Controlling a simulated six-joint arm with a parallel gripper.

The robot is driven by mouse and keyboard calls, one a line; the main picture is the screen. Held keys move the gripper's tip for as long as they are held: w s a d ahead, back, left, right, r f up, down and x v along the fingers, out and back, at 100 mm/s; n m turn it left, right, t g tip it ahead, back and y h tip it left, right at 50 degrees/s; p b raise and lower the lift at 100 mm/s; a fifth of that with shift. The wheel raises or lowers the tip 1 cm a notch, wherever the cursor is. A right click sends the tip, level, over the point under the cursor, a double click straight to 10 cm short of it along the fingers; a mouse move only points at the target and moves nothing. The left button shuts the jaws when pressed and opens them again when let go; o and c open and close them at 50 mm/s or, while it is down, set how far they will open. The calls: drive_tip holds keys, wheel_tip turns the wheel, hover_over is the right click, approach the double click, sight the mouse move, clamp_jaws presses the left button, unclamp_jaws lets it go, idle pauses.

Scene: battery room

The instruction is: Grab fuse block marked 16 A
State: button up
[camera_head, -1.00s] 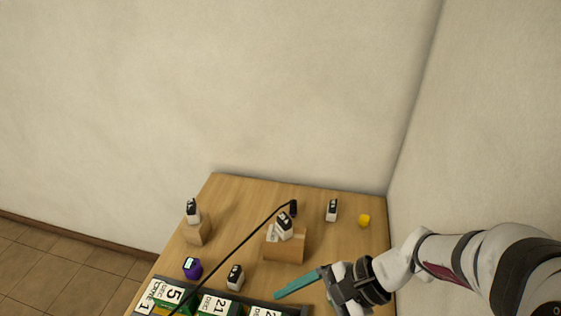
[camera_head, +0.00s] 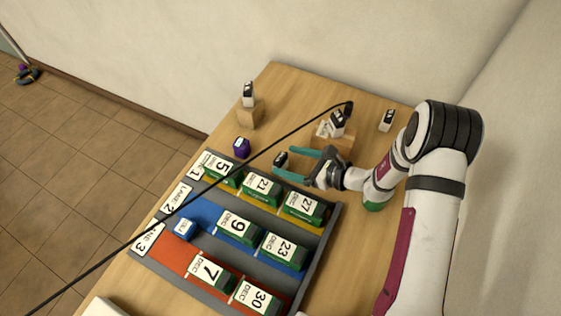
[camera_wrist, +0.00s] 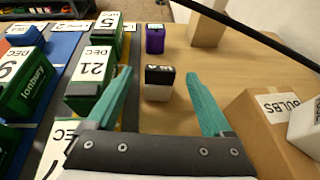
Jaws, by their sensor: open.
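A small white fuse block with a black top (camera_wrist: 160,83) stands upright on the table between my gripper's fingers. Its label is small, and I cannot read it surely. In the head view this block (camera_head: 281,159) shows partly, beside the fingers. My gripper (camera_head: 284,161) is open, with teal fingers; in the wrist view the gripper (camera_wrist: 160,76) has one finger on each side of the block, apart from it. Similar blocks stand on the left cardboard box (camera_head: 248,94), on the middle box (camera_head: 338,122) and on the table at right (camera_head: 387,120); their markings are unreadable here.
A sloped lane tray (camera_head: 323,240) with dated green batteries lies close to the gripper. A purple block (camera_head: 242,147) stands beyond the fuse block. A cardboard box labelled BULBS (camera_wrist: 258,125) is close to the right finger. A black cable (camera_head: 120,248) crosses above the table.

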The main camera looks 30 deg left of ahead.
sight(284, 159)
drive_tip(key=x, duration=0.3)
clamp_jaws()
idle(0.4)
